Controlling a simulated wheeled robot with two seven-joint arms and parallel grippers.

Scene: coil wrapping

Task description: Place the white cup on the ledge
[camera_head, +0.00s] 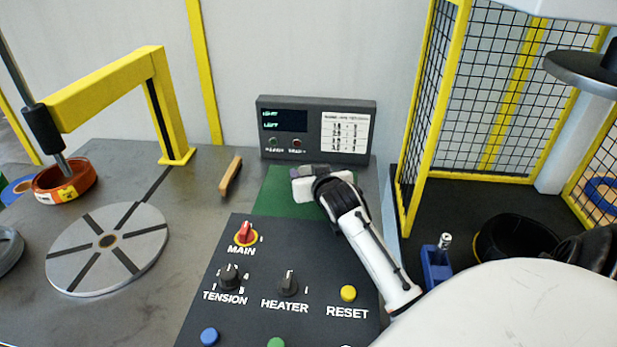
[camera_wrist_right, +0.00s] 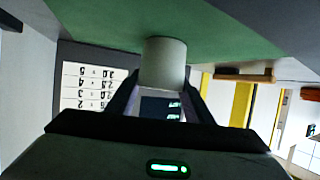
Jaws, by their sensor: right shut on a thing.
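The white cup (camera_wrist_right: 163,63) is between the two fingers of my right gripper (camera_wrist_right: 158,98) in the right wrist view, which looks upside down. The fingers are shut on its sides. The cup is by the green mat, and I cannot tell whether it touches it. In the head view my right gripper (camera_head: 304,180) is over the far part of the green mat (camera_head: 287,206), in front of the display box; the cup cannot be made out clearly there. No surface is clearly recognisable as the ledge. My left gripper is not in view.
The display box (camera_head: 316,128) stands behind the mat. A control panel (camera_head: 262,262) with knobs is nearer. A wooden-handled item (camera_head: 231,176) lies left of the mat. A slotted disc (camera_head: 108,250) and orange coil (camera_head: 66,183) are at left. A yellow mesh cage (camera_head: 480,90) stands right.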

